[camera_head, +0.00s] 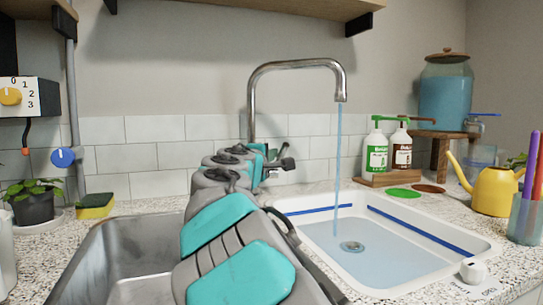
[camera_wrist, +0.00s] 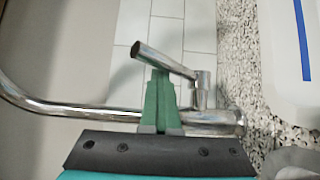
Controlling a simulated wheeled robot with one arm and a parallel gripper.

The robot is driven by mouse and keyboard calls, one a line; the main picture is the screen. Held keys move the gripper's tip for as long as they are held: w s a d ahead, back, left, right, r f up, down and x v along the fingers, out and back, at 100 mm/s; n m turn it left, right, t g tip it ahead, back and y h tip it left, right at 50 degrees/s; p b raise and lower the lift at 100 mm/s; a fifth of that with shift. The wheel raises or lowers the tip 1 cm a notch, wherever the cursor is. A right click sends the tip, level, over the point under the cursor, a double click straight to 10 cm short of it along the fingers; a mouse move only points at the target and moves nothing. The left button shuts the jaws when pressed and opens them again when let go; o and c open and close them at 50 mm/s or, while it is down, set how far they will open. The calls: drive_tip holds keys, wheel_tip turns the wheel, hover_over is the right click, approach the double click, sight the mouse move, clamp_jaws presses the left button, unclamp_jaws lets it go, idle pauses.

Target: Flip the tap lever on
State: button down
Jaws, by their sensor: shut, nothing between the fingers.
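The chrome tap (camera_head: 252,90) rises behind the sink with a curved spout. A blue stream of water (camera_head: 338,165) falls from its mouth into the white basin (camera_head: 470,228). The tap lever (camera_wrist: 165,60) is a short chrome bar on a stub at the tap's base in the wrist view; its end shows just right of my arm in the head view (camera_head: 288,164). My gripper (camera_wrist: 160,74) is shut and empty, its green fingers together. The fingertips are at the lever's underside in the wrist view, touching or very close. My arm hides part of the tap base in the head view.
A steel sink (camera_head: 110,262) lies left of the white basin. A yellow sponge (camera_head: 95,205) and a potted plant (camera_head: 33,203) stand at left. Soap bottles (camera_head: 376,150), a blue-filled dispenser (camera_head: 446,95) and a yellow watering can (camera_head: 492,190) stand at right.

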drive_tip(key=shift+d+f, duration=0.35)
drive_tip(key=shift+f, duration=0.2)
drive_tip(key=v, duration=0.8)
drive_tip(key=shift+a+r+b, duration=0.25)
drive_tip(key=shift+r+b, duration=0.05)
drive_tip(key=shift+r, duration=0.2)
drive_tip(key=shift+s+a, duration=0.1)
